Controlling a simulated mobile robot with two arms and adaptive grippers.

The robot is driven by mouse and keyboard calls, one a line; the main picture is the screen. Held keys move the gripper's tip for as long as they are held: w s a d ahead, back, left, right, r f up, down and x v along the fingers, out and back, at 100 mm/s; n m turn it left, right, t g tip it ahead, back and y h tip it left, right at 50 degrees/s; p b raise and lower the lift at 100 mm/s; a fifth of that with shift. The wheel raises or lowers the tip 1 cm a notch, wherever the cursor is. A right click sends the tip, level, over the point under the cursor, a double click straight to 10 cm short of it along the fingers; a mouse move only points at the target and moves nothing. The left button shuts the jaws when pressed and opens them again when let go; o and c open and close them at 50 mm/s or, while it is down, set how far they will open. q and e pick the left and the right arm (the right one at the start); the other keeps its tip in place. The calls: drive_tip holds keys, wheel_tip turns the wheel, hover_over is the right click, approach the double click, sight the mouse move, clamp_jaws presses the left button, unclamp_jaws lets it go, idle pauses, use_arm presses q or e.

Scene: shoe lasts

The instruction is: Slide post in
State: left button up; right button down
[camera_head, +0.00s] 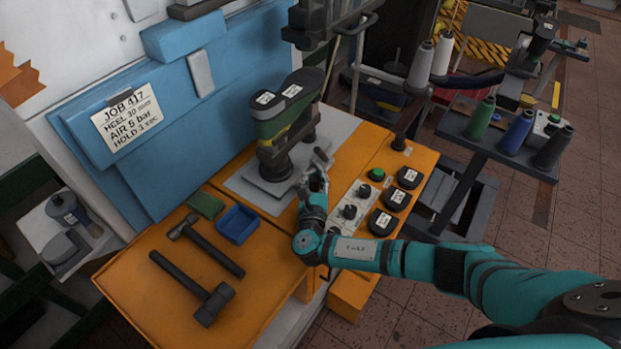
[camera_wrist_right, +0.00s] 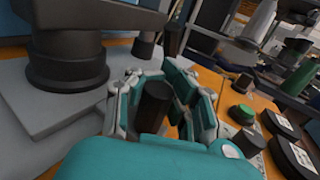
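The green and yellow shoe last (camera_head: 287,115) sits on a dark round post (camera_head: 275,163) on the grey plate of the bench. The post's base also shows at the left of the right wrist view (camera_wrist_right: 65,62). My right gripper (camera_head: 318,178) is low beside the plate, right of the post. In the right wrist view its fingers (camera_wrist_right: 160,95) stand on both sides of a short dark cylinder (camera_wrist_right: 153,107). The cylinder fills most of the gap; I cannot tell whether both fingers press on it. My left gripper is not in view.
Control knobs (camera_head: 350,212), a green button (camera_head: 377,174) and black discs (camera_head: 409,178) lie right of my right gripper. Hammers (camera_head: 212,300) and a blue bin (camera_head: 237,224) lie on the orange bench to the left. A machine head (camera_head: 325,22) hangs above and behind the last.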

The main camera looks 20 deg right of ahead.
drive_tip(key=shift+w+d+f, duration=0.15)
drive_tip(key=shift+d, duration=0.35)
drive_tip(key=shift+w+d+f, duration=0.1)
drive_tip(key=shift+d+f, duration=0.05)
drive_tip(key=shift+d, duration=0.3)
drive_tip(key=c, duration=1.1)
unclamp_jaws()
drive_tip(key=shift+s+r, duration=0.2)
drive_tip(key=shift+s, duration=0.1)
drive_tip(key=shift+o, duration=0.2)
drive_tip(key=shift+a, duration=0.15)
drive_tip(key=shift+s+a, duration=0.2)
drive_tip(key=shift+s, duration=0.05)
drive_tip(key=v, duration=1.1)
drive_tip(key=shift+s+d, duration=0.15)
